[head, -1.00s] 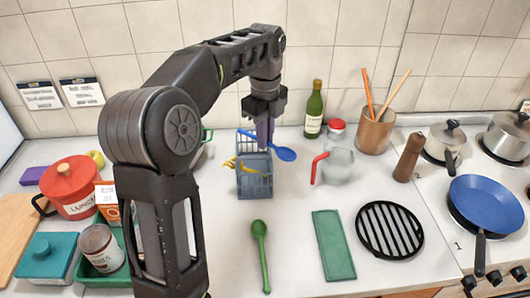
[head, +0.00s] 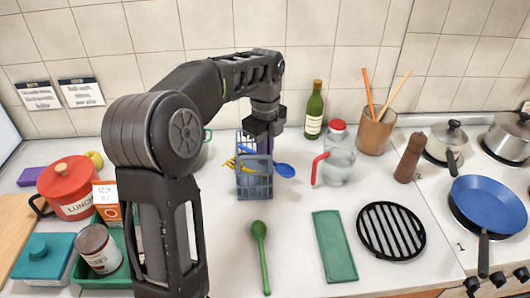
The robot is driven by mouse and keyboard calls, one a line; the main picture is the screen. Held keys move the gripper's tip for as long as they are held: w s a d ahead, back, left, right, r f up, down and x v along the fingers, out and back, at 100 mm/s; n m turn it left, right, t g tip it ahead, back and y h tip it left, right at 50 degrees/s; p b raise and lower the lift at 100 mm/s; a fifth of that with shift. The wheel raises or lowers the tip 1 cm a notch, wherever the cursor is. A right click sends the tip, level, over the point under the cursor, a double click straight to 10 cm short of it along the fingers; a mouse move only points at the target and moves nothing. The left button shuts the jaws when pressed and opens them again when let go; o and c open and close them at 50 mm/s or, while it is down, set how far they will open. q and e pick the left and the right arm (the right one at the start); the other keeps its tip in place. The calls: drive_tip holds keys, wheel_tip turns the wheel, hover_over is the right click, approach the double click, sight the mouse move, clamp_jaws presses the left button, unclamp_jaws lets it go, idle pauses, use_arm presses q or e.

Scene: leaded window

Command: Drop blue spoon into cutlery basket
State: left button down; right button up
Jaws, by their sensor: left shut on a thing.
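The blue spoon (head: 285,170) shows its bowl just right of the cutlery basket, and a thin blue part of it shows to the left, near the basket's top. The grey-blue cutlery basket (head: 255,189) stands on the counter with something yellow in it. My left gripper (head: 264,146) points down at the back of the basket and is shut on the blue spoon. The grip point on the spoon is partly hidden by the basket and fingers. My right gripper is not in view.
A green spoon (head: 261,255) lies in front of the basket. A green bottle (head: 314,112) is behind, near the tiled wall. The counter between basket and jug is clear.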

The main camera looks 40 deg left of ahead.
use_arm(q)
drive_tip(key=shift+s+f, duration=0.1)
drive_tip(key=shift+f, duration=0.15)
drive_tip(key=c, duration=1.8)
unclamp_jaws()
drive_tip(key=shift+s+f, duration=0.1)
drive_tip(key=shift+r+p, duration=0.35)
drive_tip(key=shift+r, duration=0.15)
drive_tip(key=shift+w+a+r, duration=0.1)
drive_tip(key=shift+w+r, duration=0.1)
drive_tip(key=shift+r, duration=0.1)
wheel_tip(320, 180, up, 7)
drive_tip(key=p, duration=0.2)
drive_tip(key=shift+f+p, duration=0.15)
drive_tip(key=shift+p, duration=0.25)
drive_tip(key=shift+r+p, duration=0.35)
